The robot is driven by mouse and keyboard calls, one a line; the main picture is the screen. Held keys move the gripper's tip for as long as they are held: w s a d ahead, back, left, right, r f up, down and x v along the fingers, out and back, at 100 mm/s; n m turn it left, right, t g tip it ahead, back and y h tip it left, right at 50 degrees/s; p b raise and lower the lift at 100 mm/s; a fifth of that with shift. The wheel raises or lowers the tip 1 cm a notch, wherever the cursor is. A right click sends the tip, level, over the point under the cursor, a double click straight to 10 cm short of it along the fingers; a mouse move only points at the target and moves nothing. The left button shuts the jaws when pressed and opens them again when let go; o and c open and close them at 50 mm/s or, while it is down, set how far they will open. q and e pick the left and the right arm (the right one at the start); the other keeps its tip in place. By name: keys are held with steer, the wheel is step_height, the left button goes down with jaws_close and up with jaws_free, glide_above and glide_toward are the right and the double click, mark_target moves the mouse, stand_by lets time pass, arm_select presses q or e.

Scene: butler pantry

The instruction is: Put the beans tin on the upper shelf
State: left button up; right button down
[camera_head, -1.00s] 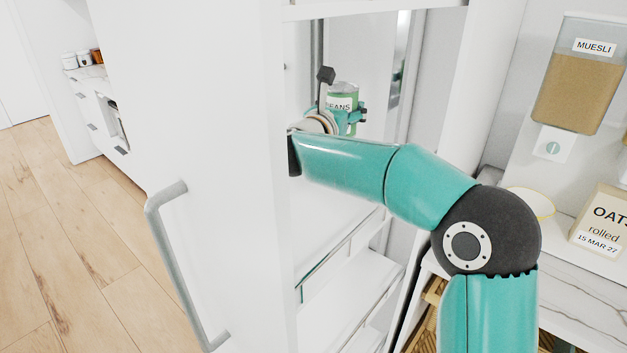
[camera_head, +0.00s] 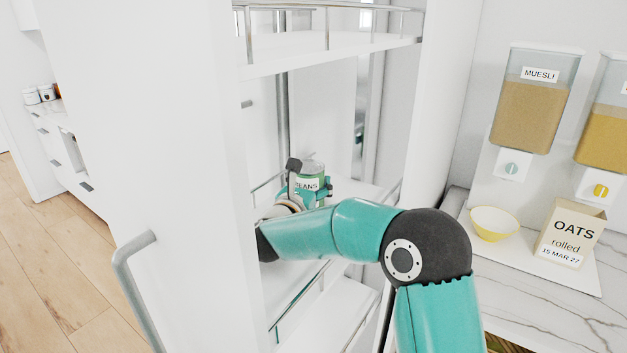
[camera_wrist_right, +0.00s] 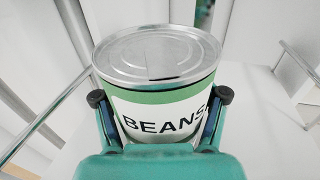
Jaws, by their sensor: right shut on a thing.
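The beans tin (camera_head: 311,169), green and white with a silver lid, is upright in my right gripper (camera_head: 312,188) inside the tall white pull-out larder. In the right wrist view the tin (camera_wrist_right: 158,58) sits between both fingers, and the gripper (camera_wrist_right: 160,100) is shut on it. The upper shelf (camera_head: 330,54), white with a metal rail, is above the tin in the head view. The tin's base is hidden by the gripper, so I cannot tell whether it touches the shelf below. My left gripper is out of view.
The white larder front (camera_head: 170,150) with its long handle (camera_head: 135,285) stands left of my arm. A metal post (camera_head: 283,110) rises behind the tin. Lower railed shelves are below. At right, a counter holds a yellow bowl (camera_head: 494,223) and an oats box (camera_head: 570,232) under the muesli dispenser (camera_head: 537,105).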

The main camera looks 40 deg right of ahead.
mark_target(309, 186)
steer(key=c, duration=0.6)
jaws_free()
steer(key=o, duration=0.5)
steer(key=shift+a, duration=0.25)
steer(key=b+v, duration=0.3)
steer(key=v, duration=0.3)
steer(key=shift+f, duration=0.1)
steer(key=shift+s+a, duration=0.35)
steer(key=shift+a, duration=0.1)
